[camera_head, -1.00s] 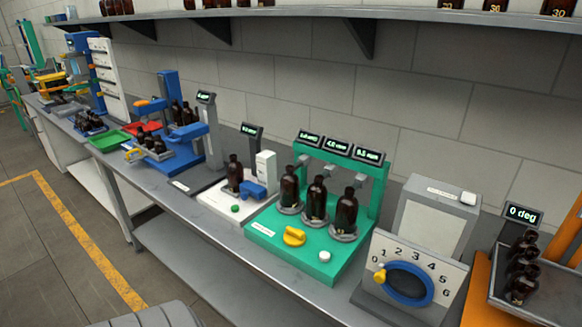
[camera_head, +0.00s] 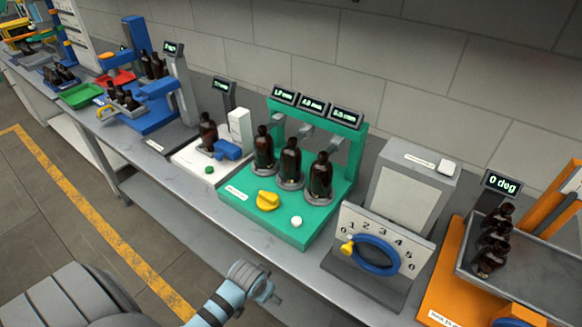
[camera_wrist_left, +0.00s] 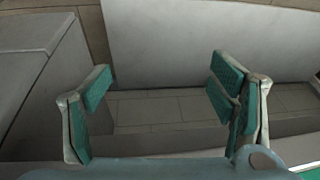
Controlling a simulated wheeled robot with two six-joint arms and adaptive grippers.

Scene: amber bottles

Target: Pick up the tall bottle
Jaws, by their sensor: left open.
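Several dark amber bottles stand along the bench. Three stand in a row on round pads of the green station: a left one (camera_head: 263,148), a middle one (camera_head: 290,162) and a right one (camera_head: 320,177). A single bottle (camera_head: 208,132) stands on the white station. I cannot tell which bottle is the tall one. My left gripper (camera_head: 268,293) is at the bottom of the head view, in front of the bench edge, apart from every bottle. In the left wrist view its teal-padded fingers (camera_wrist_left: 165,105) are spread, with nothing between them. My right gripper is out of view.
The green station (camera_head: 300,232) has a yellow knob (camera_head: 267,200) and a frame with displays behind the bottles. To its right are a grey box with a blue dial (camera_head: 377,256) and an orange station with a grey tray (camera_head: 545,278) of bottles. The floor is free before the bench.

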